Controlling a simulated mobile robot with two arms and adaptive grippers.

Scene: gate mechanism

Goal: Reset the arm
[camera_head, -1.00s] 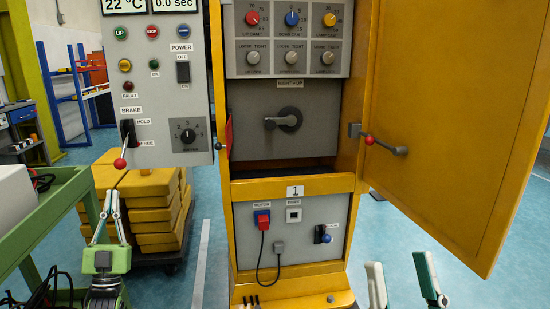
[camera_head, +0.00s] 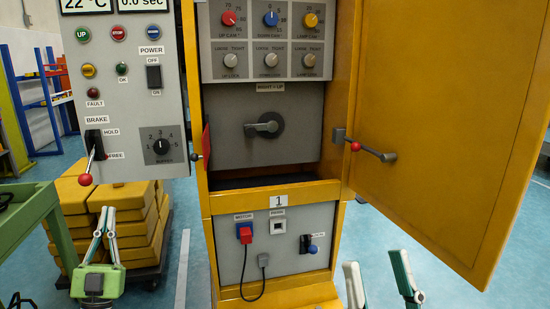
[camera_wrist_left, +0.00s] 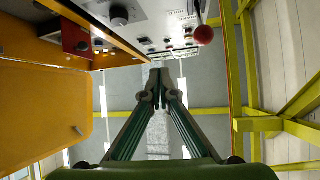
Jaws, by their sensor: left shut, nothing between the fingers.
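The yellow gate cabinet (camera_head: 329,191) stands open in the head view. Inside it, a grey panel carries a crank handle (camera_head: 264,126) pointing left, under a label. The control panel (camera_head: 129,130) at left carries a brake lever (camera_head: 88,178) with a red ball, angled down towards the FREE label. My left gripper (camera_head: 108,210) is shut and empty, below and slightly right of the red ball, apart from it. In the left wrist view its fingertips (camera_wrist_left: 160,72) meet, with the red ball (camera_wrist_left: 204,35) above right. My right gripper (camera_head: 376,262) is open and empty at bottom right.
The yellow cabinet door (camera_head: 455,120) stands open at right, with a red-tipped handle (camera_head: 370,150). Yellow weights (camera_head: 135,225) on a cart stand behind my left gripper. A green frame (camera_head: 35,220) is at far left. Motor plug (camera_head: 245,232) and cable hang low.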

